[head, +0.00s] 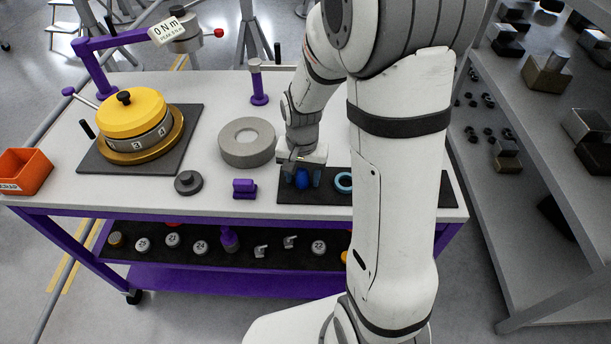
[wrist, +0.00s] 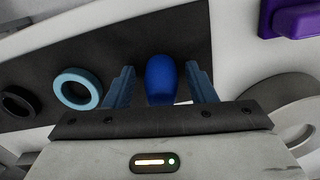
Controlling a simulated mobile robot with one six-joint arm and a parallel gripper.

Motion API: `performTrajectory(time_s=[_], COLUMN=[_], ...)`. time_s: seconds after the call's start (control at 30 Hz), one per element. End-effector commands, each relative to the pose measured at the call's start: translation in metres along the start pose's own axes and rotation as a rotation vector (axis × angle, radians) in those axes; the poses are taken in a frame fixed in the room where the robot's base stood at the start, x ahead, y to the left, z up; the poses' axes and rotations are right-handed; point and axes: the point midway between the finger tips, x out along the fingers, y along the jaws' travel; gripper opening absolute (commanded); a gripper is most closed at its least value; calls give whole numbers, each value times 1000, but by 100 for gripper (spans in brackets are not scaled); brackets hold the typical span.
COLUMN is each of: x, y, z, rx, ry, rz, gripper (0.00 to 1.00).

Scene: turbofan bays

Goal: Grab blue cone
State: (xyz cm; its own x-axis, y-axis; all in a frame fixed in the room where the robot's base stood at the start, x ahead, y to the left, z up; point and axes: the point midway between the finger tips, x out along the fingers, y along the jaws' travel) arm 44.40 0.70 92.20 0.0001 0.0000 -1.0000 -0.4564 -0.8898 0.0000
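The blue cone (head: 302,179) stands on the black mat (head: 296,196) at the right of the cart top. It looks rounded and dark blue in the wrist view (wrist: 161,80). My gripper (head: 301,174) is lowered over the mat with one finger on each side of the cone. In the wrist view my gripper (wrist: 160,78) is open, with a narrow gap between the cone and each blue-grey finger. The cone's lower part is hidden behind the gripper body in the wrist view.
A light blue ring (head: 344,182) lies on the mat to the right of the cone. A black ring (wrist: 17,101) shows beyond it in the wrist view. A purple block (head: 244,187) and a grey ring (head: 247,142) are left of the mat.

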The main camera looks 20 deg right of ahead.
Motion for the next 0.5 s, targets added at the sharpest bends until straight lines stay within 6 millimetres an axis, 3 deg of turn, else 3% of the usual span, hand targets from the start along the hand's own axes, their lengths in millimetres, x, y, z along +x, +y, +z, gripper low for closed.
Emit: performTrajectory(time_s=[0.5], x=[0], y=[0], z=[0], rx=[-1], ry=[0], rz=[0], gripper=[9])
